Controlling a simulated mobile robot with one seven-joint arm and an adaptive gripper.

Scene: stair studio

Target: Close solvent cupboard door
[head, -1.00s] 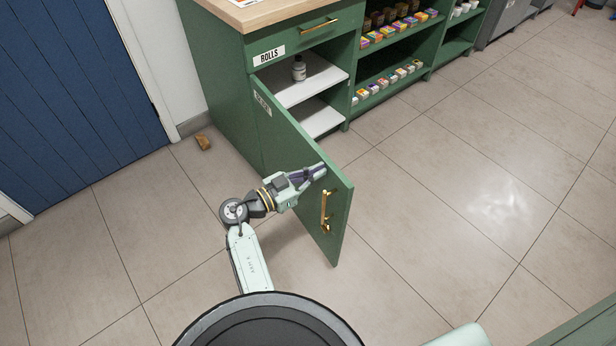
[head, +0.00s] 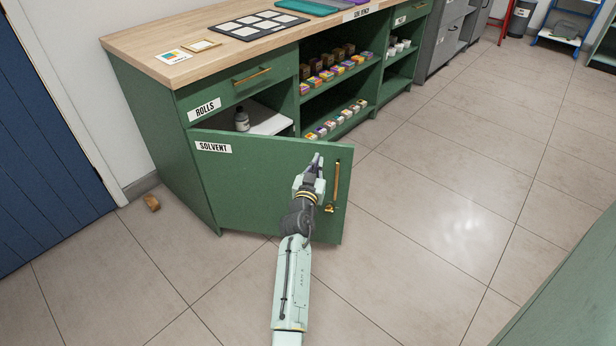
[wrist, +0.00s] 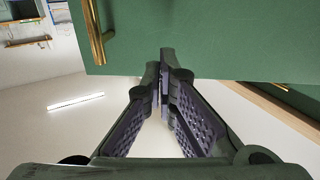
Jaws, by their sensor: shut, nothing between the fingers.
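The green solvent cupboard door (head: 255,190) stands partly open in the head view, hinged on its left, with a white SOLVENT label (head: 214,147) at its upper left. Its brass handle (head: 335,186) is upright near the right edge. My gripper (head: 318,158) is shut and empty, at the outer face of the door near its top edge, just left of the handle. In the wrist view my closed fingers (wrist: 165,75) reach the green door (wrist: 200,35), and the brass handle (wrist: 97,30) is at upper left. I cannot tell whether the fingertips touch the door.
Behind the door, a white shelf (head: 270,122) holds a small bottle (head: 242,121). A shut drawer labelled ROLLS (head: 205,110) is above. Open shelves with several small boxes (head: 335,121) are to the right. A wood block (head: 152,203) lies on the floor at left.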

